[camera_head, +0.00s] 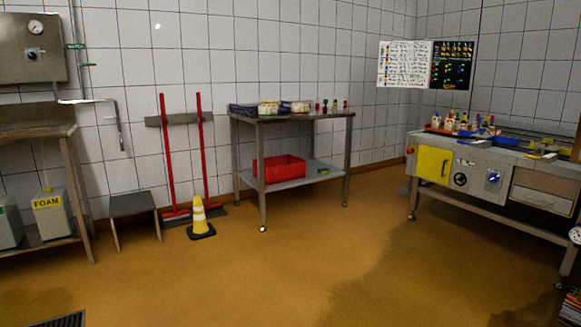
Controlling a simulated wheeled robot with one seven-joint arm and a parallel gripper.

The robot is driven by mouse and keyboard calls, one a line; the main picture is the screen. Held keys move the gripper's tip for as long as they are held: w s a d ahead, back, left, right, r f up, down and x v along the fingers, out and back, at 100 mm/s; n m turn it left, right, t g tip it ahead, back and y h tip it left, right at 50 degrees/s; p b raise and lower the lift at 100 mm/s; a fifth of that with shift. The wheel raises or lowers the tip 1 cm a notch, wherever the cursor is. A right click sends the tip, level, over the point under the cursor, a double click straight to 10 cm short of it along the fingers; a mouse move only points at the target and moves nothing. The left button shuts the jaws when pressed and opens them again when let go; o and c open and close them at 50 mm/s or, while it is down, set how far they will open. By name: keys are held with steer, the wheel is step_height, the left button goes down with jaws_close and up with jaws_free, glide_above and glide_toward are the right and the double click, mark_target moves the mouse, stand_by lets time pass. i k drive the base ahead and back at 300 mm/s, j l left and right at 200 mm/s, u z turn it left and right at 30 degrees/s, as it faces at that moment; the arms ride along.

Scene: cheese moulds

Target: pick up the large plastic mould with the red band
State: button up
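Small white pieces with coloured parts, possibly moulds, stand on the steel machine bench (480,165) at the right. They are too small to tell which has a red band or is large. Several small upright items with red and dark parts (334,106) stand on the right of the steel table (292,118) at the back. Pale items in a dark tray (243,111) lie on the left of that table. I cannot make out the large mould with the red band for certain. My gripper is not in view.
A red crate (279,170) sits on the table's lower shelf. A yellow cone (200,217), a grey stool (134,207) and red-handled tools (167,150) stand by the back wall. A steel bench (38,128) is at the left. The middle floor is open, with a darker patch (400,280).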

mark_target(297, 108)
steer(key=i, duration=2.05)
